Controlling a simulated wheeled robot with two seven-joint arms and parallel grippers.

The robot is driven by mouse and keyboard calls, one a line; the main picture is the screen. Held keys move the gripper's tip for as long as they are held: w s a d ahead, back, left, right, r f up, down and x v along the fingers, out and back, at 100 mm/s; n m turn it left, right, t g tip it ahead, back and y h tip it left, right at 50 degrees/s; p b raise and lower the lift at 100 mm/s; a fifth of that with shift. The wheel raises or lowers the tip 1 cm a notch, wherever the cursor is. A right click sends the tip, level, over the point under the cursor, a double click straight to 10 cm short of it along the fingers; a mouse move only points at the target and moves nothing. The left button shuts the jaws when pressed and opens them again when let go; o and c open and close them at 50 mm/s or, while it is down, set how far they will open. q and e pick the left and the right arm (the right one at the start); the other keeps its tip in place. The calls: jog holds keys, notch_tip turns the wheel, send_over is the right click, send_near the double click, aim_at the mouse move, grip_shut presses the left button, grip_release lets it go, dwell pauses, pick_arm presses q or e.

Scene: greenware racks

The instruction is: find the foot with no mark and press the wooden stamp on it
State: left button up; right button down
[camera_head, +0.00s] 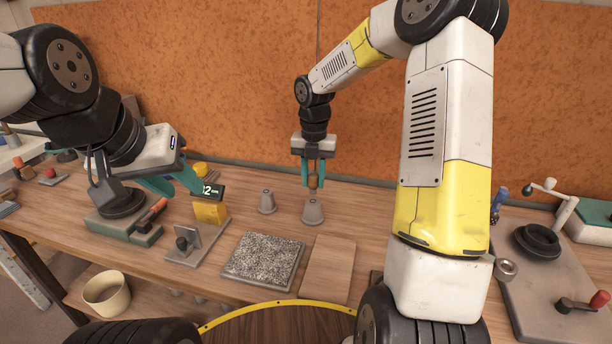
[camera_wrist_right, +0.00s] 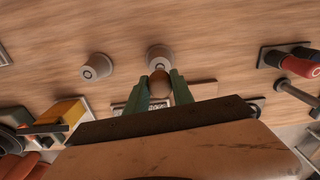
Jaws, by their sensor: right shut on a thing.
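Two grey upturned cups stand on the wooden bench in the head view, a left cup (camera_head: 267,203) and a right cup (camera_head: 312,212). In the right wrist view the left cup's foot (camera_wrist_right: 91,72) shows a dark ring-like mark. The right cup (camera_wrist_right: 159,53) is partly covered there by the stamp and fingers, so its foot cannot be read. My right gripper (camera_head: 313,183) is shut on the wooden stamp (camera_wrist_right: 160,84), upright just above the right cup; contact cannot be told. My left gripper (camera_head: 178,186) is off to the left, its teal fingers apart and empty.
A speckled grey slab (camera_head: 264,260) and a plain board (camera_head: 328,268) lie in front of the cups. A yellow gauge with a display (camera_head: 210,210) stands left of them. A cream pot (camera_head: 107,293) is at lower left. Bench tools fill the right side.

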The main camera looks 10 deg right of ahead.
jog(key=shift+r, duration=1.9)
